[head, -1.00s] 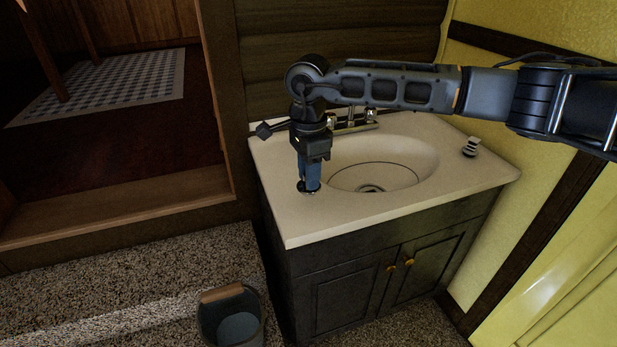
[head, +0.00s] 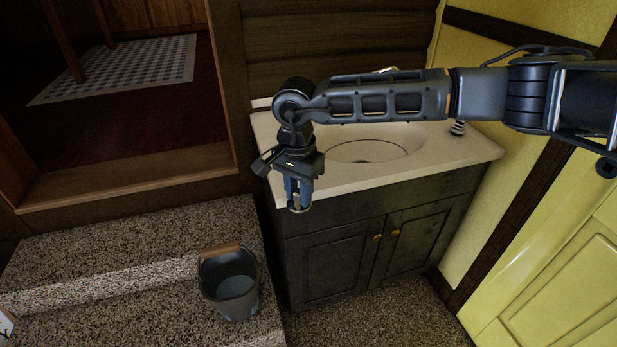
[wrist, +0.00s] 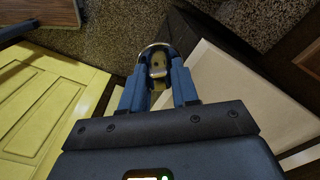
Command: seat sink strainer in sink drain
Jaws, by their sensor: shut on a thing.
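My gripper (head: 298,203) is shut on the sink strainer (head: 299,209), a small round metal piece at the fingertips. In the head view it hangs in front of the counter's front left edge, apart from the sink. The wrist view shows the strainer (wrist: 157,53) as a rounded metal rim between the two blue fingers. The white sink basin (head: 375,152) lies behind and to the right of the gripper, partly covered by my arm.
The white countertop (head: 350,183) tops a dark cabinet (head: 335,255) with two doors. A small striped item (head: 457,128) stands at the counter's right. A dark bucket (head: 230,285) with a wooden handle stands on the speckled step, below left. A yellow door (head: 560,260) is at right.

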